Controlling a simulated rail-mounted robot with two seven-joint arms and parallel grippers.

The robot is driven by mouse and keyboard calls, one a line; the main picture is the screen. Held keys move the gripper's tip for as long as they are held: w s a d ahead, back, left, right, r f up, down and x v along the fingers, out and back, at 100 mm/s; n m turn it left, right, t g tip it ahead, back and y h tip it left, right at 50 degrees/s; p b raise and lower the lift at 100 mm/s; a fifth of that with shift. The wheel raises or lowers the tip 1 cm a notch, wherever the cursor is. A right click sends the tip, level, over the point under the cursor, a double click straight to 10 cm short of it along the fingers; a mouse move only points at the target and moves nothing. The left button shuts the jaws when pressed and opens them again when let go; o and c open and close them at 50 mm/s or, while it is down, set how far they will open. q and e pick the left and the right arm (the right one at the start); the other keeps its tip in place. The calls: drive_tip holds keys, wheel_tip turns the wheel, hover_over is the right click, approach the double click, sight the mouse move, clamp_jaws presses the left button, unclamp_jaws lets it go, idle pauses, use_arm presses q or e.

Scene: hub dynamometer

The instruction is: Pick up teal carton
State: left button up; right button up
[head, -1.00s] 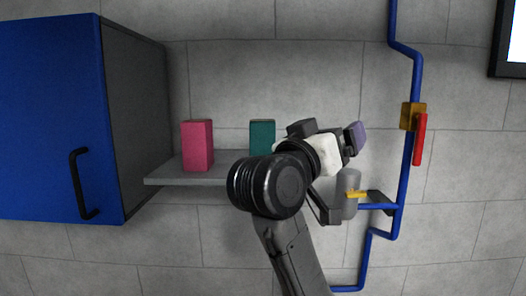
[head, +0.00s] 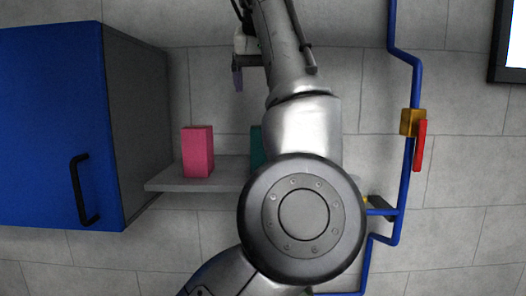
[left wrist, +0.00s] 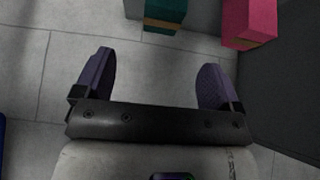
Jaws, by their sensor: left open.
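The teal carton (head: 256,146) stands on the grey shelf (head: 215,172). In the head view my arm hides all but a thin left strip of it. In the left wrist view the teal carton (left wrist: 164,16) shows at the top middle, partly cut off by the edge. My left gripper (head: 238,82) is above the shelf in the head view, with a purple finger pointing down. In the left wrist view the left gripper (left wrist: 155,66) has its two purple fingers wide apart, with nothing between them; the carton is beyond the fingertips. My right gripper is out of view.
A pink carton (head: 197,152) stands left of the teal one on the shelf, also in the left wrist view (left wrist: 249,22). A blue cabinet (head: 55,120) is at the left. A blue pipe (head: 408,180) with a red-handled valve (head: 420,145) runs down the right wall.

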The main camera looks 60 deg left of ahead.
use_arm(q)
drive_tip(key=x, duration=0.8)
drive_tip(key=p+x, duration=0.2)
drive_tip(key=x, duration=0.1)
drive_tip(key=shift+a+f, duration=0.2)
drive_tip(key=shift+a, duration=0.05)
drive_tip(key=shift+p+x, duration=0.3)
drive_tip(key=shift+x, duration=0.55)
drive_tip(key=shift+c, duration=0.3)
drive_tip(key=shift+s, duration=0.1)
drive_tip(key=c, duration=1)
